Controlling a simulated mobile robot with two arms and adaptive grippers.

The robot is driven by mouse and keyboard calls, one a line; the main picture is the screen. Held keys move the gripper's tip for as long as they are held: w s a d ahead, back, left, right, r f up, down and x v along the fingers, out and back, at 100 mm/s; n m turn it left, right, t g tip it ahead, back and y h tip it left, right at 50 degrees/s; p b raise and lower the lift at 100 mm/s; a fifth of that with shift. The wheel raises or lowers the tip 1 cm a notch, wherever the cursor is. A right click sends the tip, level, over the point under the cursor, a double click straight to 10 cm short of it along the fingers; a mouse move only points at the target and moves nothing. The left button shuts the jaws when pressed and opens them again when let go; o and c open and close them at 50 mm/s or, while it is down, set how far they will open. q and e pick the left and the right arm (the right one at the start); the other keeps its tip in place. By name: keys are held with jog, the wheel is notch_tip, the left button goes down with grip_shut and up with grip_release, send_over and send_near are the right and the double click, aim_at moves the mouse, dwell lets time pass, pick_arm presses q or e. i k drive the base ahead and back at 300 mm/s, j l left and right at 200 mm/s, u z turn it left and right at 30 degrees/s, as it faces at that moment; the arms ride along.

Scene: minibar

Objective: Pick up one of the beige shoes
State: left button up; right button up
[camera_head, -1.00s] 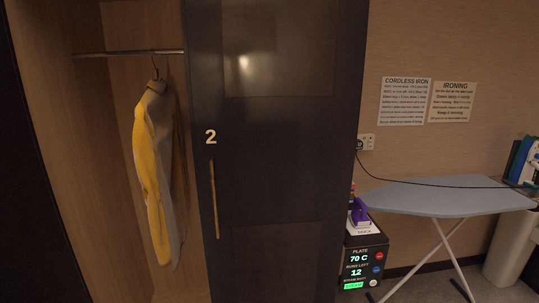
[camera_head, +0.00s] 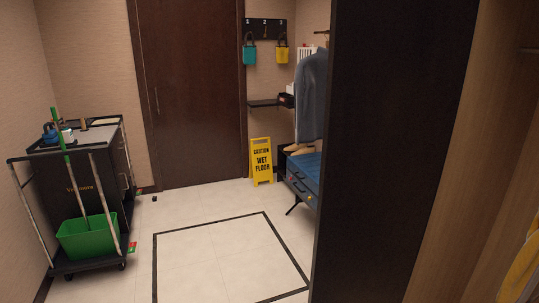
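A small pair of beige shapes, which look like the beige shoes (camera_head: 299,149), rests at the back end of the blue-topped bench (camera_head: 307,165), below a hanging grey-blue coat (camera_head: 311,95). They are small and far off, and their exact outline is hard to tell. The dark panel on the right hides part of the bench and coat. Neither of my grippers is in view.
A dark panel (camera_head: 390,150) stands close at right, beside the open wooden wardrobe (camera_head: 490,130). A yellow wet floor sign (camera_head: 261,161) stands left of the bench. A cleaning cart (camera_head: 84,185) with a green bucket (camera_head: 88,237) is at left. The tiled floor (camera_head: 215,255) between is clear.

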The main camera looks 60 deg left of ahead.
aim_at(311, 149)
jog(key=u, duration=1.8)
jog(key=i+j+u, duration=0.3)
jog(key=i+j, duration=0.15)
jog(key=i+j+u, duration=0.65)
jog(key=i, duration=0.4)
jog(key=i+z, duration=0.25)
jog(key=i, duration=0.4)
jog(key=i+z, duration=0.25)
jog(key=i, duration=0.35)
jog(key=i+j+z, duration=0.25)
jog(key=i, duration=2.55)
jog(key=i+z, duration=0.45)
jog(key=i+j+z, duration=0.3)
jog(key=i+z, duration=0.15)
jog(key=i+j+z, duration=0.75)
jog(key=z, duration=0.15)
jog(key=i+j+z, duration=0.2)
jog(key=j+z, duration=0.25)
jog(key=j, duration=0.25)
jog(key=i+j+z, duration=0.15)
jog(key=j+z, duration=0.3)
jog(key=j, duration=0.2)
